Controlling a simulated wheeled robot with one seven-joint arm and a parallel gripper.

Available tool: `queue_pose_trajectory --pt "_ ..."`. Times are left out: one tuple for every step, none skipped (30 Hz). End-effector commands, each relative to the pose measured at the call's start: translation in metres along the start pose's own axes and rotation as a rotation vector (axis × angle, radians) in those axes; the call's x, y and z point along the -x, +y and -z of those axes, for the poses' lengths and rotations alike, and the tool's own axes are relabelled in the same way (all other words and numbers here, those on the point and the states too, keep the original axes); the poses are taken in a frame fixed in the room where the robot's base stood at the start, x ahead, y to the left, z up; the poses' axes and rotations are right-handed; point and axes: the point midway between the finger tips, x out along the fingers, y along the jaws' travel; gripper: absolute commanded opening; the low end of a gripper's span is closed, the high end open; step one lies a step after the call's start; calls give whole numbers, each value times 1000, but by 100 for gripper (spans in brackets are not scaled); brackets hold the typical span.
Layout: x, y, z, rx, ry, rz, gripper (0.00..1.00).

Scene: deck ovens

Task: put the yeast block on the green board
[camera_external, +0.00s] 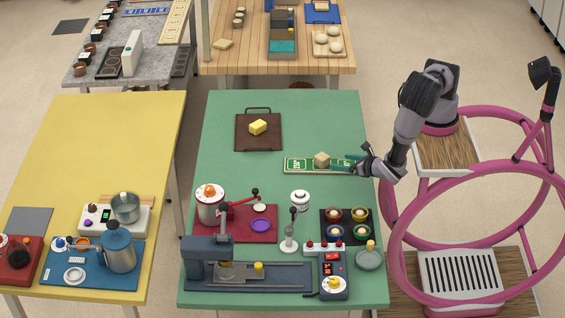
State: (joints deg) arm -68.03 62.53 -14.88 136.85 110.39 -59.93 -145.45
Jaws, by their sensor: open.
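A beige block (321,160), which looks like the yeast block, sits on the green board (296,165) with white markings and a pale edge. The board lies on the right part of the green table. My gripper (350,163) is open, low over the right end of the board, just right of the beige block. A small gap shows between the fingers and the block. Whether the fingers touch the board is too small to tell.
A yellow block (258,127) rests on a brown tray (242,140) to the left of the board. The table's far right area is clear.

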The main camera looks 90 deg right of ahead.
Motion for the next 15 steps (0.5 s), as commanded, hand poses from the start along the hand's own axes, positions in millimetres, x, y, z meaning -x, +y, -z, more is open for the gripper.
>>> queue_pose_trajectory --pt "4 0 0 -1 1 -1 86" --pt "6 0 0 0 1 -1 86" --pt "7 0 0 0 1 -1 86" --pt "8 0 0 1 1 0 86" --pt "8 0 0 1 1 0 86" --pt "9 0 0 -1 1 1 86" --pt "9 0 0 -6 5 1 86" --pt "9 1 0 -19 13 1 86" --pt "9 4 -1 -49 33 2 86" --pt "10 7 -1 -84 56 3 86" --pt "11 11 -1 -128 85 3 86" --pt "12 18 -3 -207 135 6 86" --pt "14 25 -4 -277 181 8 86" --pt "16 32 -6 -355 231 14 86" --pt "20 44 -11 -469 304 22 86"
